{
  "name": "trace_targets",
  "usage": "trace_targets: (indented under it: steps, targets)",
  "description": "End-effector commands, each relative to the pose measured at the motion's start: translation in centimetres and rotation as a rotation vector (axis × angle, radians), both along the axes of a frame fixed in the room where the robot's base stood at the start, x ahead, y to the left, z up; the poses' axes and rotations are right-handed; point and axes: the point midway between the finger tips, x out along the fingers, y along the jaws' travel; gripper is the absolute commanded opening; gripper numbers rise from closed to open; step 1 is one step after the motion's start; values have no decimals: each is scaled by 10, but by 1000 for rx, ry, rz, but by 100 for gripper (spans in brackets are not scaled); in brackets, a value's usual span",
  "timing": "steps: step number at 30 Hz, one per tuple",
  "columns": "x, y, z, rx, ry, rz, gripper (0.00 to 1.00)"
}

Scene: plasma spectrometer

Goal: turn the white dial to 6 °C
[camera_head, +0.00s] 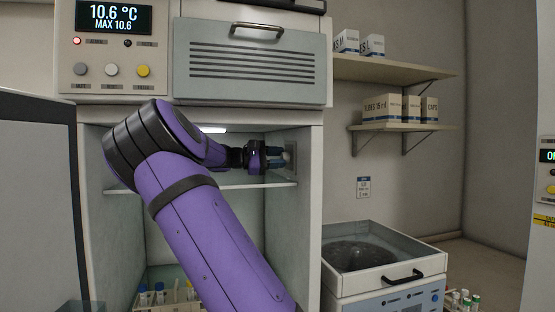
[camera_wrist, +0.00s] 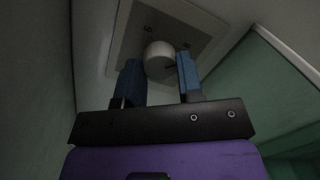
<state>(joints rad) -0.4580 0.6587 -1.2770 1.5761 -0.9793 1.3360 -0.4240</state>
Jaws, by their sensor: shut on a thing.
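The white dial (camera_wrist: 158,52) sits on a square plate (camera_wrist: 134,27) in the wrist view, with a short dark mark on its lower right edge. My gripper (camera_wrist: 159,72) has its two blue fingers on either side of the dial, shut on it. In the head view my gripper (camera_head: 277,157) reaches to the right inner wall of the open fridge compartment, where it mostly hides the dial. The display (camera_head: 114,17) above reads 10.6 °C, MAX 10.6, with a red light lit below it.
A glass shelf (camera_head: 250,186) runs just under my gripper. Tube racks (camera_head: 165,298) stand below it, partly behind my arm. The open door (camera_head: 38,200) is at left.

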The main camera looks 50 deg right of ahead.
Motion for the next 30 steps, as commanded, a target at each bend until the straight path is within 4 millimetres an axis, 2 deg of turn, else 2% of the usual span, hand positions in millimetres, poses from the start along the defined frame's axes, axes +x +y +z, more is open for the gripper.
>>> trace_targets:
  steps: [12,23,24,27,30]
  targets:
    - [-1,0,-1,182,292,-1,10]
    - [0,0,-2,196,318,-1,10]
    - [0,0,-2,196,318,-1,39]
    - [0,0,-2,196,318,-1,60]
    - [0,0,-1,196,317,-1,60]
